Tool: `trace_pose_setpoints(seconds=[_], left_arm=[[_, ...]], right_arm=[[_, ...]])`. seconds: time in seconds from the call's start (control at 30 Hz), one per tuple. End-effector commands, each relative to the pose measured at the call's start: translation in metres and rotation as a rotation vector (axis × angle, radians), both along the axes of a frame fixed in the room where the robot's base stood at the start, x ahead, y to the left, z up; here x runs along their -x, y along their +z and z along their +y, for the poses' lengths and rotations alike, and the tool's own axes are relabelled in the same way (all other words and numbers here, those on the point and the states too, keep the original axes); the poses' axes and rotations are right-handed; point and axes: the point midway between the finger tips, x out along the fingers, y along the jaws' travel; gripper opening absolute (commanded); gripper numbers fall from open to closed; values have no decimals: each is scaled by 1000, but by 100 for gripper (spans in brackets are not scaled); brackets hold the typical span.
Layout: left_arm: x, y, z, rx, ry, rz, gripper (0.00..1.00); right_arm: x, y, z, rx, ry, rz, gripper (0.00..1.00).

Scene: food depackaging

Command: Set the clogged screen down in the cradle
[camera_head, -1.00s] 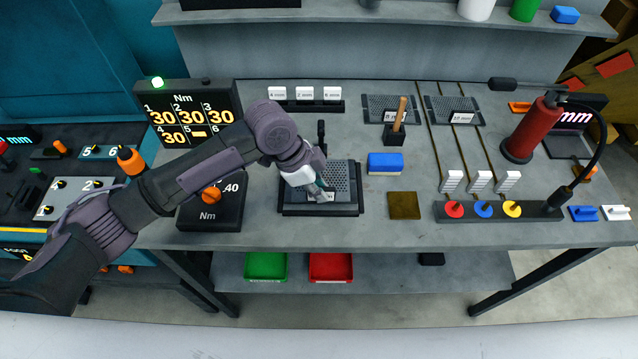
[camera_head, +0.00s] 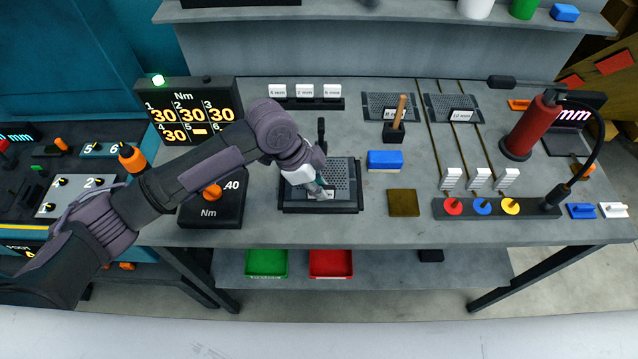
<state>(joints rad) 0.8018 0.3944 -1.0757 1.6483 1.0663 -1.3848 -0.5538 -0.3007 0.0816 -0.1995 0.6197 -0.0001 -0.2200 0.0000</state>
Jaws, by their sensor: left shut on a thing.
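The clogged screen (camera_head: 342,172) is a grey perforated plate lying over the black cradle (camera_head: 318,208) in the middle of the bench. It looks level, and I cannot tell whether it rests fully in the cradle. My left gripper (camera_head: 322,192) is shut on the screen near its front edge, and the arm hides the screen's left part. A black upright handle (camera_head: 321,132) stands at the cradle's back edge. My right gripper is not in view.
Two more perforated screens (camera_head: 388,101) (camera_head: 452,101) lie at the back. A wooden-handled brush (camera_head: 400,112), a blue block (camera_head: 385,160) and a brown square plate (camera_head: 404,203) are right of the cradle.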

Motion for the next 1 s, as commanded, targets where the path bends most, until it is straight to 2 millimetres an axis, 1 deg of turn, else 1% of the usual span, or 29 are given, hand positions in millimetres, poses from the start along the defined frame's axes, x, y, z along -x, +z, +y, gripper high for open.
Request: trace_pose_setpoints(seconds=[0.43,0.73,1.0], left_arm=[[0,1,-1,2,-1,-1,0],[0,2,-1,2,-1,-1,0],[0,0,-1,2,-2,-2,0]], right_arm=[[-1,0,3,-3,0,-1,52],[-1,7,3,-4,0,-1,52],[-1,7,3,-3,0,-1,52]])
